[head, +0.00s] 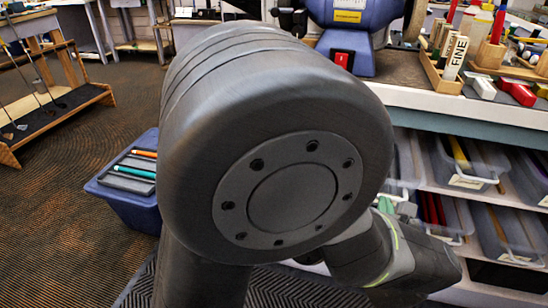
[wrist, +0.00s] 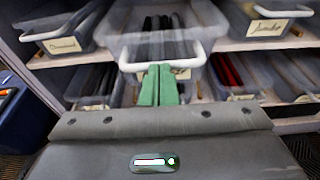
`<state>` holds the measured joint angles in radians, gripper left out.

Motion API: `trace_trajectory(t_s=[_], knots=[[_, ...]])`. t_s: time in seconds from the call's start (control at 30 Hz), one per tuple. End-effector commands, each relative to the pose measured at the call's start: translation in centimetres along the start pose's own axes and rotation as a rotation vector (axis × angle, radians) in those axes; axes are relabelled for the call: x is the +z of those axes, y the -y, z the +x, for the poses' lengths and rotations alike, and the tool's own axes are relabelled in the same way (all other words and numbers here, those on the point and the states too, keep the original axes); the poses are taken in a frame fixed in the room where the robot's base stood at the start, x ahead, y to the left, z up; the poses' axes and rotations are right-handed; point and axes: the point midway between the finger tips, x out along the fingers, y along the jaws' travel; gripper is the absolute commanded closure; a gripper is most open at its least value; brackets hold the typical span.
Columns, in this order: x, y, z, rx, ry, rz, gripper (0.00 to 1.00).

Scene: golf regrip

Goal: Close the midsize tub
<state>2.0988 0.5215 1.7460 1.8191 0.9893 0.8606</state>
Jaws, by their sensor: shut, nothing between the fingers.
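A clear tub with a white handle (wrist: 190,62) and dark grips inside is at the middle of the wrist view. It reaches out past the shelf edge, further than the tubs beside it. Its label is hidden, so I cannot read whether it says midsize. My gripper (wrist: 159,70) has its green fingers shut together, with nothing between them. The fingertips overlap the middle of the handle in the wrist view; I cannot tell whether they touch it. In the head view my own arm hides most of this area.
Labelled tubs stand left (wrist: 62,45) and right (wrist: 268,28) on the same shelf, with more tubs below. In the head view, a workbench (head: 450,105) with a grinder (head: 350,35) is above the shelves. A blue bin (head: 125,190) stands on the floor at left.

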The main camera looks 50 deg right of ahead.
Motion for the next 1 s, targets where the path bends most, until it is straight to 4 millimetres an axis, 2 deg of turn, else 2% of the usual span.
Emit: trace_trajectory(t_s=[0.03, 0.2, 0.43, 0.63, 1.0], knots=[[0.3, -0.2, 1.7, 0.006, 0.000, -0.002, 1.00], [1.3, -0.1, 6.5, 0.005, 0.001, -0.001, 1.00], [2.2, -0.1, 11.2, 0.002, 0.000, 0.000, 1.00], [2.6, 0.0, 13.2, 0.001, 0.000, -0.001, 1.00], [3.0, 0.1, 13.8, -0.001, 0.006, -0.001, 1.00]])
